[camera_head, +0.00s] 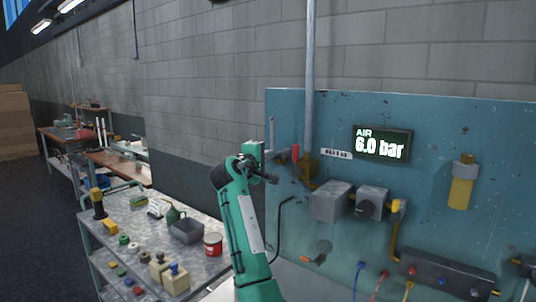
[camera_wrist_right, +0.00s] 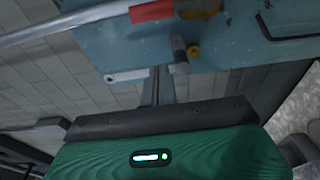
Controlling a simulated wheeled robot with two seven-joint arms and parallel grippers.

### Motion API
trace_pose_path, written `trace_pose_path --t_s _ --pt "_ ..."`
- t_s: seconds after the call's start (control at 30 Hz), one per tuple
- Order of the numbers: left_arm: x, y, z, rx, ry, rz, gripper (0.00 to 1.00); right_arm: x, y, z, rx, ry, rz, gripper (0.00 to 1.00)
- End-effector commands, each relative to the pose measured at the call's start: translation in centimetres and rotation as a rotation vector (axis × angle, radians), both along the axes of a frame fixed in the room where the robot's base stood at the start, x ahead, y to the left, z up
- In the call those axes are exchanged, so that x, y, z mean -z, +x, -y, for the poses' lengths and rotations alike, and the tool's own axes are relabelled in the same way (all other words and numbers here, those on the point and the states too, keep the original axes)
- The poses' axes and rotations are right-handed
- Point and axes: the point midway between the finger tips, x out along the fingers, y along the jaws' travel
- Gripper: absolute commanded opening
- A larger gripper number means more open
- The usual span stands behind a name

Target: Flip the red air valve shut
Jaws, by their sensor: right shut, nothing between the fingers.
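The red air valve handle (camera_head: 295,153) stands upright beside the vertical grey pipe on the teal panel, above a brass fitting (camera_head: 309,166). In the right wrist view the red handle (camera_wrist_right: 152,11) lies at the top edge, partly cut off, roughly in line with the pipe. My right gripper (camera_head: 273,179) is just left of and below the handle in the head view. Its fingers (camera_wrist_right: 163,88) are shut and empty, with the handle beyond them; I see no clear contact. My left gripper is not in view.
The panel display (camera_head: 381,145) reads AIR 6.0 bar. Grey boxes (camera_head: 330,202), a yellow filter (camera_head: 462,183) and a manifold (camera_head: 445,272) are on the panel at right. A metal bench (camera_head: 140,225) with small parts and a red can (camera_head: 213,245) stands at left.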

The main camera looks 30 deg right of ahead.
Motion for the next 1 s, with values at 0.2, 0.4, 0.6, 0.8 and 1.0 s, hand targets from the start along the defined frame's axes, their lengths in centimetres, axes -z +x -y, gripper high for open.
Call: trace_pose_path --t_s 0.2,0.4,0.6,0.8,1.0 --pt "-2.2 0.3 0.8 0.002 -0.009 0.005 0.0 -0.5 2.2 3.8 0.002 -0.001 -0.002 0.0" --pt "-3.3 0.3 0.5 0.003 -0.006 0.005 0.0 -0.2 2.8 5.8 0.0 0.001 0.0 0.0" --pt "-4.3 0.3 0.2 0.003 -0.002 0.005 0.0 -0.2 0.9 6.1 -0.001 0.002 0.002 0.0" --pt "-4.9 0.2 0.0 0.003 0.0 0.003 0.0 -0.1 -0.3 6.3 -0.001 0.001 0.002 0.0" --pt "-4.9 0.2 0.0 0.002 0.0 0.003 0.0 -0.1 -0.6 6.4 -0.001 0.001 0.001 0.0"
